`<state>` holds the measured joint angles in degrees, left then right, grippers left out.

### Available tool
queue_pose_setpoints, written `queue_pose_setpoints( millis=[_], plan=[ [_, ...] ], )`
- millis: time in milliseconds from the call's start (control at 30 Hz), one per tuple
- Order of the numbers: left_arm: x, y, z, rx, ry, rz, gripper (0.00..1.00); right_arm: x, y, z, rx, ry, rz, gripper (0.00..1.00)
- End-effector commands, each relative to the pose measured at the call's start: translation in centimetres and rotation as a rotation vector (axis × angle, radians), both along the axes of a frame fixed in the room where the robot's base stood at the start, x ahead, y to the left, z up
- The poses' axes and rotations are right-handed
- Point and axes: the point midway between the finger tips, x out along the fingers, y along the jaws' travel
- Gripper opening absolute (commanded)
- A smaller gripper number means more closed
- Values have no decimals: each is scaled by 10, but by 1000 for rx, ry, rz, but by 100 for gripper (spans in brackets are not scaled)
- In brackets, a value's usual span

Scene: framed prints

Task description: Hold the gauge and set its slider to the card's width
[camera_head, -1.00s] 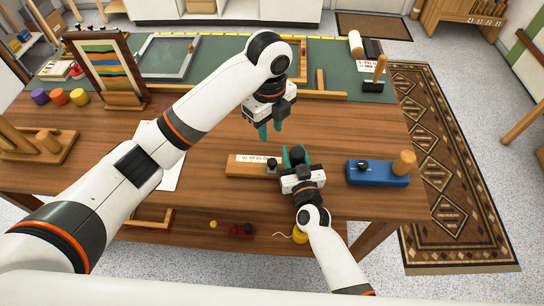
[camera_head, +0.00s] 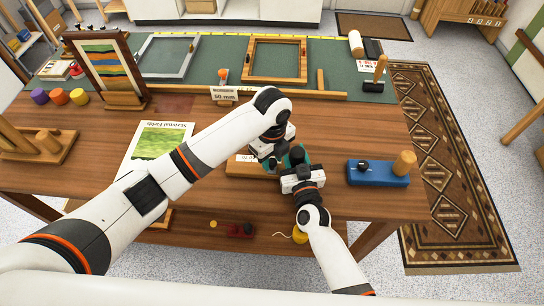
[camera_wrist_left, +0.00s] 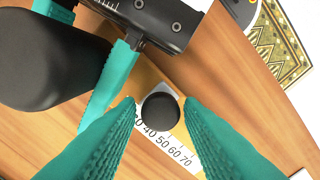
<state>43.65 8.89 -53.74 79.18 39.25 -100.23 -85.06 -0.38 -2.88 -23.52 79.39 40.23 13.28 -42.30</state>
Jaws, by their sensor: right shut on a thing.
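The gauge (camera_head: 238,168) is a wooden bar with a white scale, lying on the table's front part, partly hidden by my left arm. In the left wrist view, its scale (camera_wrist_left: 168,143) shows numbers from about 40 to 70. The slider's black round knob (camera_wrist_left: 160,110) sits between the fingertips of my left gripper (camera_wrist_left: 160,104), with small gaps beside it; that gripper is open. My right gripper (camera_head: 296,160) is shut on the gauge's black handle (camera_wrist_left: 45,60). A small white card sign (camera_head: 223,94) at the back reads 50 mm. A card (camera_head: 160,147) with a green picture lies left of my arm.
A blue block (camera_head: 377,178) with a black knob and wooden peg stands at right. Frames (camera_head: 275,60) lie on the green mat at the back. A framed striped print (camera_head: 105,65) stands at left.

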Motion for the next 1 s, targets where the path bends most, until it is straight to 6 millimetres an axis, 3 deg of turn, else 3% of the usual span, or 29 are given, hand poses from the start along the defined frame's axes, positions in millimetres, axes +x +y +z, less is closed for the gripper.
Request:
queue_pose_setpoints(
  millis=[133,367,533,800,1000],
  plan=[
    [0,0,0,0,0,0,34,0,0,2,2,-3,-1,1],
    [0,0,0,0,0,1,0,0,0,2,3,-2,-1,1],
    [0,3,0,1,0,2,0,0,0,2,3,-2,-1,1],
    [0,40,0,4,-1,4,0,1,0,1,3,-2,-2,1],
    [0,42,0,3,0,3,0,1,-1,1,2,-3,-2,1]
  ],
)
